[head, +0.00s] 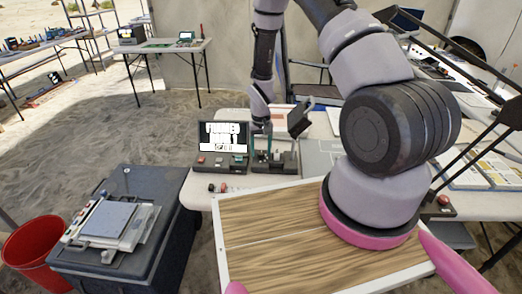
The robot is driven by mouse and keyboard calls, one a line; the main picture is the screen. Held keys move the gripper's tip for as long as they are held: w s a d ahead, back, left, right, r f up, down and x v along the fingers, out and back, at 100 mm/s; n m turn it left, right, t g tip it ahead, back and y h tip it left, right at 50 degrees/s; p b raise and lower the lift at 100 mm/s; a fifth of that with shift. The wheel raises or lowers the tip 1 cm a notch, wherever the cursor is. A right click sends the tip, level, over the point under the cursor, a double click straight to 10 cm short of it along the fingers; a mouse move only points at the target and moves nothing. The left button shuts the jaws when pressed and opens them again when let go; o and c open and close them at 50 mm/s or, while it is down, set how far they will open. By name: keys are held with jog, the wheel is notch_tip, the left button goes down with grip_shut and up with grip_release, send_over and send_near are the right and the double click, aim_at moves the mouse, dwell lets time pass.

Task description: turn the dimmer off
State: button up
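I cannot pick out a dimmer for certain. A dark device with a lit screen (222,137) stands on the white table, with small red and pale controls (211,161) along its base. Its white screen text is too small to read surely. A second dark unit with an upright frame (287,160) stands just to its right. My gripper (264,129) points down from above, at or just over this second unit. Its fingers are small and blend into the unit, so I cannot tell whether they touch it or hold anything.
Small items (222,187) lie at the white table's front edge. A wood-grained board (265,240) is in front of me. A dark bin (165,243) with a scale-like device (110,222) on it and a red bucket (32,240) stand at left. Sandy floor beyond is open.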

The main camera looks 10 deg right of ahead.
jog(key=shift+r, duration=0.15)
notch_tip(320, 180, up, 10)
jog(key=shift+r, duration=0.25)
dwell(0.3)
notch_tip(320, 180, up, 13)
jog(key=m+t, duration=0.1)
jog(key=t, duration=0.1)
send_over(261, 152)
jog(key=d, duration=0.2)
jog(key=s+d+r+m+t+y, duration=0.1)
jog(key=s+r, duration=0.2)
jog(key=r, duration=0.4)
jog(key=s+d+r, duration=0.1)
jog(key=s+r, duration=0.2)
jog(key=r, duration=0.4)
jog(key=s+d+r+m+t+y, duration=0.1)
jog(key=s+r+t, duration=0.3)
jog(key=s+r, duration=0.9)
jog(key=s, duration=0.4)
jog(key=shift+r, duration=0.2)
